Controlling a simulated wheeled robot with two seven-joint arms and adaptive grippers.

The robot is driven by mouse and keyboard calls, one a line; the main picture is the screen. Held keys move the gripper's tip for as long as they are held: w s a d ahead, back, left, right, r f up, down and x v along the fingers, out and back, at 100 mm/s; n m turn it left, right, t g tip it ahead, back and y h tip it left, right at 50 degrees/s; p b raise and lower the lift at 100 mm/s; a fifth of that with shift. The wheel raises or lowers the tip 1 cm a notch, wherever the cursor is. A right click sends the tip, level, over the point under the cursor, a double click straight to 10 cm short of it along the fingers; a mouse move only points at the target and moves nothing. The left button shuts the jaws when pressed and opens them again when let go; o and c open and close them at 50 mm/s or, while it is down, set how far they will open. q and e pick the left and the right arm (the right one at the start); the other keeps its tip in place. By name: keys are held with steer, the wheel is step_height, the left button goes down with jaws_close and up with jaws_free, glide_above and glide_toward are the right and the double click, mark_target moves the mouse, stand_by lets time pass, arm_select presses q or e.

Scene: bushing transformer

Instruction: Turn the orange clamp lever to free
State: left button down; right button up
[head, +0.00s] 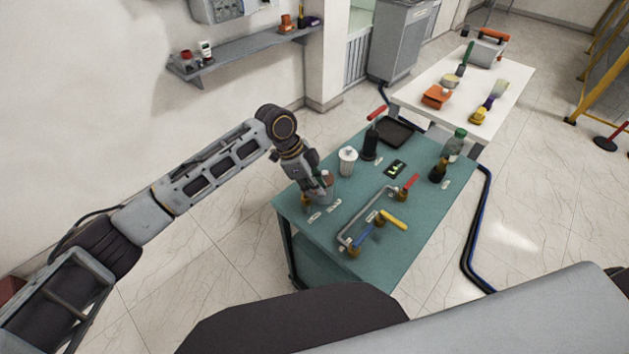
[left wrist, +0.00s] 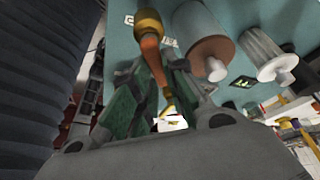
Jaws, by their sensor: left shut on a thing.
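My left gripper (head: 315,188) reaches down to the near left corner of the teal table. In the left wrist view, the left gripper (left wrist: 160,98) has its green-padded fingers closed around the orange lever (left wrist: 152,58), which runs down from a brass-coloured fitting (left wrist: 148,22). The fingers hide part of the lever. In the head view the brass fitting (head: 305,200) shows only as a small patch beside the fingers. A grey cylinder with a brown end (left wrist: 203,45) stands close beside the fingers. My right gripper is not in view.
The teal table (head: 335,255) also bears a white ribbed cylinder (head: 347,162), a dark bottle (head: 370,143), a bent grey pipe (head: 365,212) with red (head: 411,182), yellow (head: 393,220) and blue (head: 362,235) handles, and a black tray (head: 396,131). A white table (head: 410,97) with tools stands behind.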

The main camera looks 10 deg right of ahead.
arm_select(q)
steer(key=m, duration=0.1)
steer(key=m+g+p, duration=0.1)
steer(key=m, duration=0.1)
steer(key=shift+s+a+r, duration=0.1)
steer(key=shift+s+r, duration=0.05)
steer(key=shift+s, duration=0.15)
steer(key=shift+s+a+m+g+y, duration=0.15)
steer(key=shift+m+y, duration=0.15)
steer(key=shift+m, duration=0.4)
steer(key=shift+a+m+g+y, duration=0.1)
steer(key=shift+m+g+y, duration=0.15)
steer(key=shift+m, duration=0.45)
steer(key=shift+s+a+m+g+y, duration=0.1)
steer(key=shift+m+y, duration=0.25)
steer(key=shift+m, duration=0.35)
steer(key=c, duration=1.4)
jaws_free()
steer(key=shift+c, duration=0.2)
steer(key=v, duration=1.1)
steer(key=shift+w+r, duration=0.2)
steer(key=shift+r, duration=0.15)
steer(key=shift+a, duration=0.15)
